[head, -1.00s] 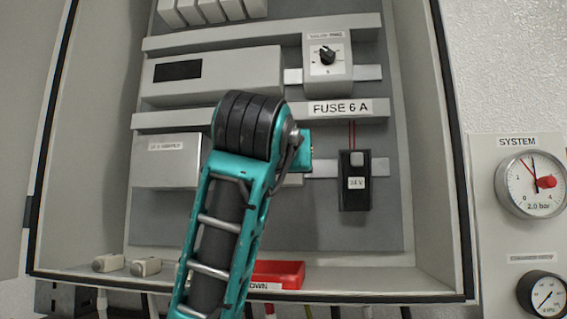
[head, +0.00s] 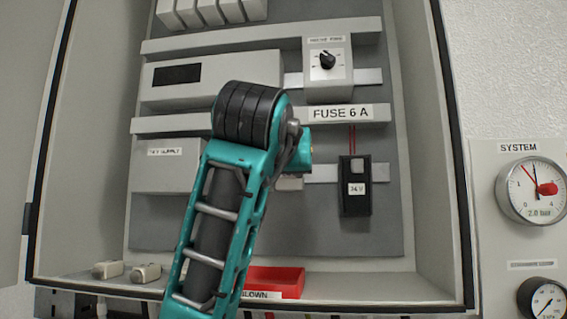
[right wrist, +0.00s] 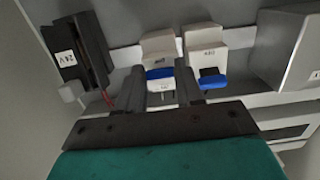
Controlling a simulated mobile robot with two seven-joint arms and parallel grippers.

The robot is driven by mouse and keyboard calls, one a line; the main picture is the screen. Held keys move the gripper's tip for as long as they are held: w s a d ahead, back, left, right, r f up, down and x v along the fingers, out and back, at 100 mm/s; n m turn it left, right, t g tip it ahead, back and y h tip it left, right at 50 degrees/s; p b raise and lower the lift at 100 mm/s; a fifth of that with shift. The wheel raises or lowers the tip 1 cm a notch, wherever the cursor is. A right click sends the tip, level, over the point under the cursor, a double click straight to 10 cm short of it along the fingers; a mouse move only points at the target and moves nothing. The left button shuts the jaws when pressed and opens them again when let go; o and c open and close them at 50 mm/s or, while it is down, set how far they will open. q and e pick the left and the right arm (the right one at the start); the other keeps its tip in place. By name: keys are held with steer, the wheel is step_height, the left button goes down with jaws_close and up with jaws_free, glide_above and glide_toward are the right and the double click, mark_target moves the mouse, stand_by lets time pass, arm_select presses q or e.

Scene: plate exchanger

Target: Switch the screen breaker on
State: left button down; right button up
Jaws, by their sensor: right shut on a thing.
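My right gripper (right wrist: 162,76) has its two dark fingers on either side of a small white breaker with a blue lever (right wrist: 160,73), and is shut on that lever. A second white breaker (right wrist: 206,42) stands just to its right in the right wrist view, with its blue lever (right wrist: 211,81) sticking out free. My left gripper is not in view.
A black 24 V device (head: 355,186) sits right of the breakers, close to my arm; it also shows in the right wrist view (right wrist: 85,50). A grey supply box (head: 165,178) is on the left. A red tray (head: 285,276) lies on the cabinet floor.

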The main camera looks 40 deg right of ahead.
steer(key=shift+w+d+r+g+y+p, duration=0.1)
steer(key=shift+r+g+y+p, duration=0.15)
steer(key=shift+r+g+y, duration=0.65)
steer(key=shift+w+d+r+g+y+p, duration=0.1)
steer(key=shift+r+g+y+p, duration=0.3)
steer(key=shift+g+y, duration=0.85)
steer(key=shift+w+r+g+y+p, duration=0.1)
steer(key=shift+r+g+y, duration=0.65)
steer(key=shift+y, duration=0.7)
steer(key=shift+r, duration=0.1)
steer(key=o, duration=1)
steer(key=shift+d, duration=0.1)
steer(key=shift+o, duration=0.2)
steer(key=v, duration=0.7)
steer(key=shift+r, duration=0.25)
steer(key=shift+s, duration=0.1)
